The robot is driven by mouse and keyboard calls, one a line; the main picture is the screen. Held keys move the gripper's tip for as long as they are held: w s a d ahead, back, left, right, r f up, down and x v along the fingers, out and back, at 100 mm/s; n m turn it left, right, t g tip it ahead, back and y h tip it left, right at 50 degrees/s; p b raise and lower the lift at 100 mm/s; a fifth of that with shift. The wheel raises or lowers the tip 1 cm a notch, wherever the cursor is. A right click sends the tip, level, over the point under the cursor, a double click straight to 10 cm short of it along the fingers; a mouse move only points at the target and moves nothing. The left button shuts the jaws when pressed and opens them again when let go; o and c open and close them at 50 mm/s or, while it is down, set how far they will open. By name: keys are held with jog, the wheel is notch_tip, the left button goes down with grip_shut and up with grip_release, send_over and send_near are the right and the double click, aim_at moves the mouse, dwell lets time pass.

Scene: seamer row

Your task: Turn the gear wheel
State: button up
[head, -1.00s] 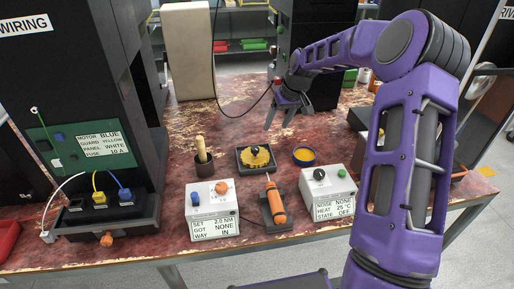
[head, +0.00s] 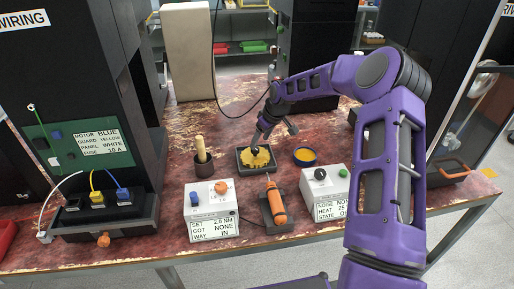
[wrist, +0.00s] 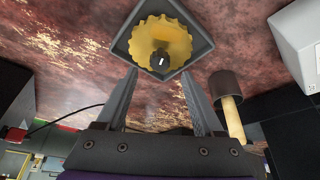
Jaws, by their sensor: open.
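The yellow gear wheel (head: 262,160) lies in a dark square tray (head: 241,170) in the middle of the table. The wrist view shows the toothed gear wheel (wrist: 150,38) with a dark knob (wrist: 160,60) at its centre bearing a white mark. My gripper (head: 254,146) is just above the gear's far-left side in the head view and hides part of it. In the wrist view my gripper (wrist: 160,80) is open and empty. Its fingertips point at the tray and straddle the knob's line, with the knob ahead of them. I cannot tell whether they touch anything.
A dark cup with a wooden handle (head: 201,148) stands left of the tray, a blue-rimmed yellow dish (head: 304,155) right. In front are an orange screwdriver (head: 277,207) in its holder and two white control boxes (head: 212,212) (head: 331,186). A dark cable hangs behind.

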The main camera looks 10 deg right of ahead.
aim_at(256, 149)
jog(key=shift+x, duration=2.35)
grip_shut()
